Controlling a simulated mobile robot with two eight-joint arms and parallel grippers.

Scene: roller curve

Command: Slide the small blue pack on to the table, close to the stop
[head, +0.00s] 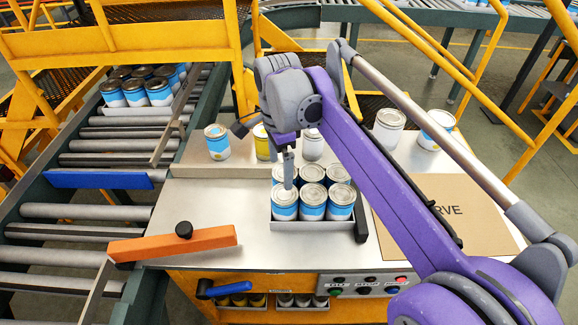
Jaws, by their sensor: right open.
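A small pack of blue-and-white cans (312,211) stands in a low grey tray (312,231) on the metal table (225,205). A short black block (361,228) lies at the tray's right front corner, seemingly touching it; I cannot tell if this is the stop. My right gripper (288,172) reaches in from the right and points down over the pack's left side. It is open, with one finger in front of the left cans; contact cannot be told. My left gripper is not in view.
Another blue can pack (148,92) sits up the roller conveyor (75,215). A blue bar (100,180) lies across the rollers. An orange bar (175,244) with a black knob spans the table's left edge. Loose cans (217,142) stand behind. A brown board (455,218) lies right.

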